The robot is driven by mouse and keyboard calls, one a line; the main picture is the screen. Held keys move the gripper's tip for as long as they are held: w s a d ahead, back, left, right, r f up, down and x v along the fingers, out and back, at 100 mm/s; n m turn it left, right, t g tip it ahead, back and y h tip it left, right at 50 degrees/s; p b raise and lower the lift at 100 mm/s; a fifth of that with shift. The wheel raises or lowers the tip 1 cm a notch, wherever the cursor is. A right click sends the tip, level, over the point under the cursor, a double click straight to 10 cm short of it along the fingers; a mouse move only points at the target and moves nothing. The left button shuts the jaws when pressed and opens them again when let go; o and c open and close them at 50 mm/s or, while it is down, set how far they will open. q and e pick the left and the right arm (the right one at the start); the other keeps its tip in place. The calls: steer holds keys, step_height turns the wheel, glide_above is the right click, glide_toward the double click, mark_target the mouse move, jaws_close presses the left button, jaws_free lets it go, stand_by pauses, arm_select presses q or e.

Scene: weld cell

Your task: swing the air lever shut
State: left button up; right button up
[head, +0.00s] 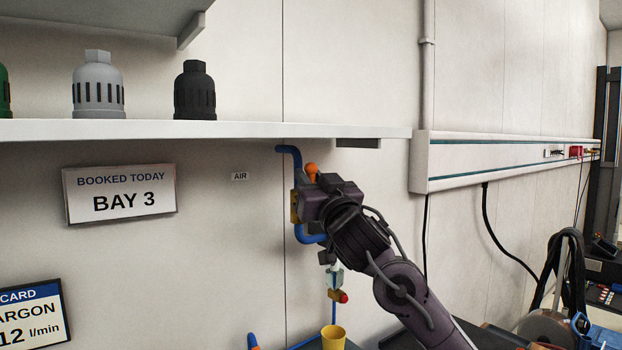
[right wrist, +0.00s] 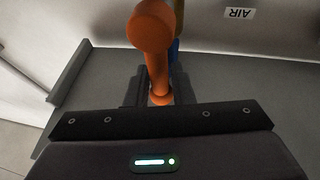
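The air lever is orange with a round knob (head: 311,170); only its top end shows in the head view, beside the blue air pipe (head: 292,153). My right gripper (head: 312,200) is at the valve, in front of the lever, and hides most of it. In the right wrist view the orange lever (right wrist: 153,50) runs between the two dark fingers of my right gripper (right wrist: 159,92). The fingers sit close on both sides of it and look shut on it. A brass-coloured valve part (head: 294,207) shows at the gripper's left. My left gripper is out of view.
A white shelf (head: 200,130) with fittings, one grey (head: 98,88) and one black (head: 194,92), runs just above the lever. An AIR label (head: 240,176) is on the wall. A yellow cup (head: 333,338) stands below. A cable trunking (head: 500,160) is at the right.

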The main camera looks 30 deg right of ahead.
jaws_close()
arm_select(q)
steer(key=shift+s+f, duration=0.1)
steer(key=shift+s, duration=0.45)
